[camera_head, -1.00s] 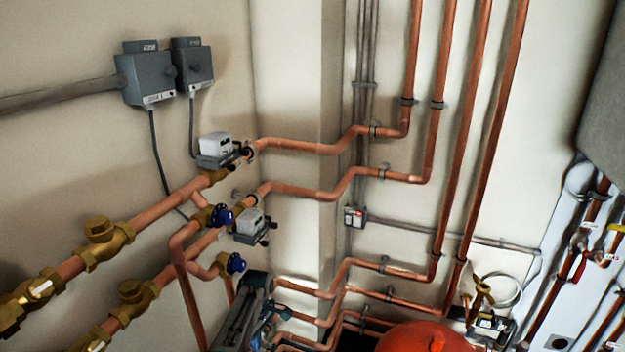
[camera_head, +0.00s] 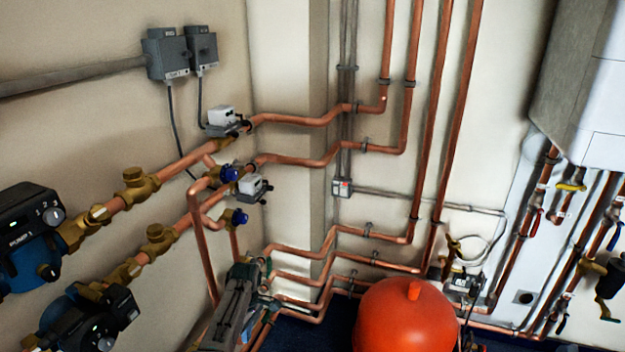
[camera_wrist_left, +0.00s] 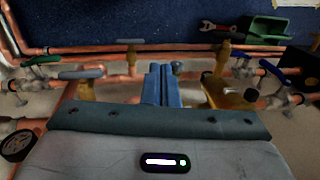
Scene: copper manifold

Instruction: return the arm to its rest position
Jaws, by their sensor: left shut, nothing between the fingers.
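My left gripper (camera_wrist_left: 164,78) shows in the left wrist view, with its two blue fingers pressed together and nothing between them. Pipes and brass valves lie beyond and to both sides of the fingers. Whether the fingers touch any of these I cannot tell. In the head view a long grey and dark shape (camera_head: 232,308) rises from the bottom edge, left of the red vessel. It may be part of my left arm and gripper, but its outline merges with the pipes behind. My right gripper is in neither view.
Copper pipes (camera_head: 470,110) run along the walls. A red vessel (camera_head: 405,318) stands at the bottom. Blue pumps (camera_head: 35,265) are at the left, a boiler (camera_head: 600,90) at the upper right. A green box (camera_wrist_left: 267,28) and a wrench (camera_wrist_left: 220,27) lie on the blue floor.

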